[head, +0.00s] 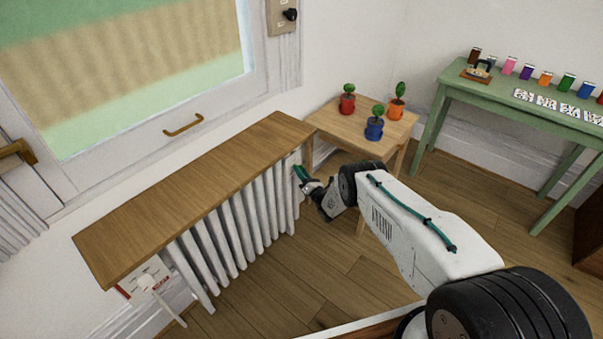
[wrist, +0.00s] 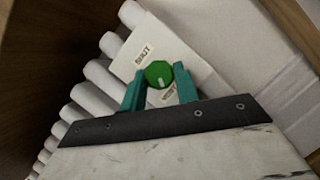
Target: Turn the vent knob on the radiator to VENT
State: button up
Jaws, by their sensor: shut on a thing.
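The vent knob (wrist: 158,74) is a round green knob on a pale plate (wrist: 190,66) in the wrist view. A SHUT label (wrist: 143,53) lies up and left of it. A partly hidden VENT label (wrist: 169,93) lies below and right. A pale mark shows on the knob's lower part; its exact pointing is hard to tell. The teal fingers of my gripper (wrist: 157,86) are shut on the knob from both sides. In the head view my gripper (head: 303,176) is at the right end of the white radiator (head: 238,226), hiding the knob.
A wooden shelf (head: 195,190) covers the radiator's top. A small wooden table (head: 345,130) with potted plants stands close behind my gripper. A green table (head: 500,92) with colored items is at the right. A valve (head: 153,284) is at the radiator's near end. The floor in front is open.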

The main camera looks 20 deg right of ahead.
jog(key=o, duration=1)
jog(key=shift+c, duration=0.2)
jog(key=shift+s+f, duration=0.1)
jog(key=v, duration=0.7)
jog(key=shift+s+d, duration=0.15)
jog(key=shift+s, duration=0.15)
jog(key=shift+f, duration=0.15)
